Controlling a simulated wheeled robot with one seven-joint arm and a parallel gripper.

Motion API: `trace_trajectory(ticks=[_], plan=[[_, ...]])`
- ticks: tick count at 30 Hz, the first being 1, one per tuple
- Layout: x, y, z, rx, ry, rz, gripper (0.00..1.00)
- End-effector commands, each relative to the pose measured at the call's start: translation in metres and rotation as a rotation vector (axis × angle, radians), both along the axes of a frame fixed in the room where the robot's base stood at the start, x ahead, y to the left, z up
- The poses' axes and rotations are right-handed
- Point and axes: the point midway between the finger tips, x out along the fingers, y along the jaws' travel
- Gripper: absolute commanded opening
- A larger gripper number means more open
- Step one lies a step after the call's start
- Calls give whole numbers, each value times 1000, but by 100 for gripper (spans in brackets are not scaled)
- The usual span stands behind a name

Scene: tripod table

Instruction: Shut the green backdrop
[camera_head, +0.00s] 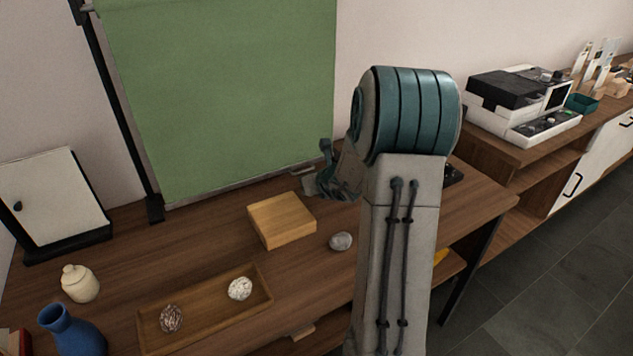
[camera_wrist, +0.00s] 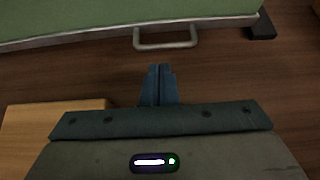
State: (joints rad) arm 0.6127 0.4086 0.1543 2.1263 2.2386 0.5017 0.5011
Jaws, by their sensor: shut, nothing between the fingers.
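The green backdrop (camera_head: 225,90) hangs upright at the back of the wooden table, its bottom bar a little above the tabletop. In the wrist view its lower part (camera_wrist: 90,14) crosses the top, with a grey metal pull handle (camera_wrist: 166,38) on the bottom bar. My gripper (camera_wrist: 159,70) is shut and empty, its fingertips pointing toward the handle and apart from it in the picture. In the head view my arm covers the right part of the table and most of the gripper, which shows only partly near the backdrop's lower right corner.
A wooden block (camera_head: 282,220) lies near my gripper, also in the wrist view (camera_wrist: 40,125). A grey stone (camera_head: 341,241), a tray (camera_head: 205,318) with two stones, a cream jar (camera_head: 79,283) and a blue vase (camera_head: 70,330) stand forward. A black stand foot (camera_wrist: 262,27) is right of the handle.

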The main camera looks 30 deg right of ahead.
Motion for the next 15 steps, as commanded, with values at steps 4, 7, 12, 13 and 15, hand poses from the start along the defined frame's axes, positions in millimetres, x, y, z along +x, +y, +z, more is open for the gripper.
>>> trace_trajectory(ticks=[4,7,12,13,15], plan=[[16,0,-11,0,1,0,0],[22,0,-14,0,0,0,0],[25,1,-16,-1,0,1,0],[26,1,-16,-1,0,1,0],[25,1,-16,-1,0,1,0]])
